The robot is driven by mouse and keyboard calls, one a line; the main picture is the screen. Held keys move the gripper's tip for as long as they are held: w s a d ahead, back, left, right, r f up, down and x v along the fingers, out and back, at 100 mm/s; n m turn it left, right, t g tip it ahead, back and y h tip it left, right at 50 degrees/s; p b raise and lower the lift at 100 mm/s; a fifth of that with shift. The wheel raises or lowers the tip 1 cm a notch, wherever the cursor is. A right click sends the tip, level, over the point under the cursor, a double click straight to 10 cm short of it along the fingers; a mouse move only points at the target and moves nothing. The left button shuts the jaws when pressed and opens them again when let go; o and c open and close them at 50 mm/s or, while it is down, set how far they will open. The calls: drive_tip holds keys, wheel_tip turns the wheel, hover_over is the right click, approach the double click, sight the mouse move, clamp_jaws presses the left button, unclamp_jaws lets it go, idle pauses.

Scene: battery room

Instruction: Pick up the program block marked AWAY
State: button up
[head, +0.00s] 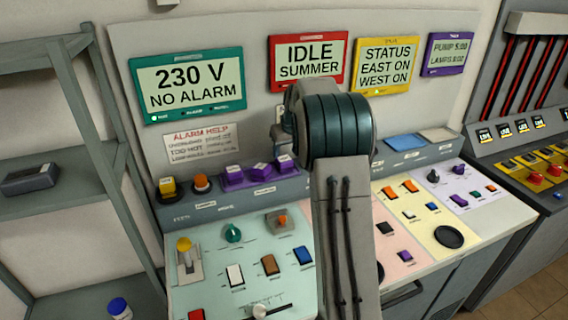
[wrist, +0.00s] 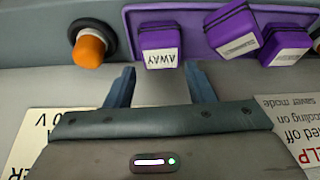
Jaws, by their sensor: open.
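The purple block marked AWAY (wrist: 159,50) sits in a purple holder, its lettering upside down in the wrist view. In the head view it appears to be the rightmost purple block (head: 285,162), close beside my arm. My gripper (wrist: 160,82) is open and empty. Its two blue fingers point toward the AWAY block, which shows beyond and roughly midway between the fingertips. The fingers look apart from the block.
Two other purple blocks (wrist: 232,28) (wrist: 285,43) stand right of AWAY in the wrist view. An orange knob (wrist: 90,48) is close on its left. The alarm help sign (head: 202,143) is on the wall behind the ledge. Switches cover the sloping green panel (head: 205,275) below.

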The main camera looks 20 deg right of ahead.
sight(283, 157)
drive_tip(key=shift+p+x, duration=0.9)
drive_tip(key=shift+x, duration=1.7)
drive_tip(key=c, duration=0.7)
drive_tip(key=shift+o, duration=0.2)
drive_tip(key=shift+r, duration=0.1)
